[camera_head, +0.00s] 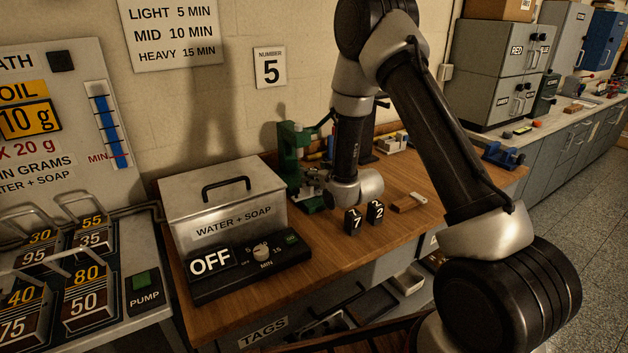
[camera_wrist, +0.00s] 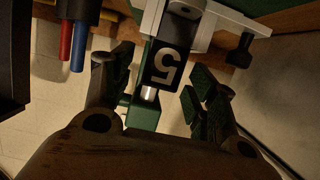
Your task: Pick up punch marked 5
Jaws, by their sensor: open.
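The black punch marked 5 (camera_wrist: 167,65) shows in the wrist view, its white number turned on its side in the picture. It sits against a pale metal part at the top, with a bright metal piece below it. My gripper (camera_wrist: 160,80) is open, with one green-padded finger on each side of the punch. Gaps show between the pads and the punch. In the head view I cannot make out this punch; my arm and the green press (camera_head: 292,150) crowd that spot. Two black punches, marked 7 (camera_head: 354,222) and 2 (camera_head: 375,212), stand on the wooden bench.
A metal water and soap tank (camera_head: 222,205) stands left of the press, with a black control box (camera_head: 248,268) showing OFF. A small pale-ended tool (camera_head: 409,203) lies right of the punches. Red and blue rods (camera_wrist: 72,40) show left of the punch in the wrist view.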

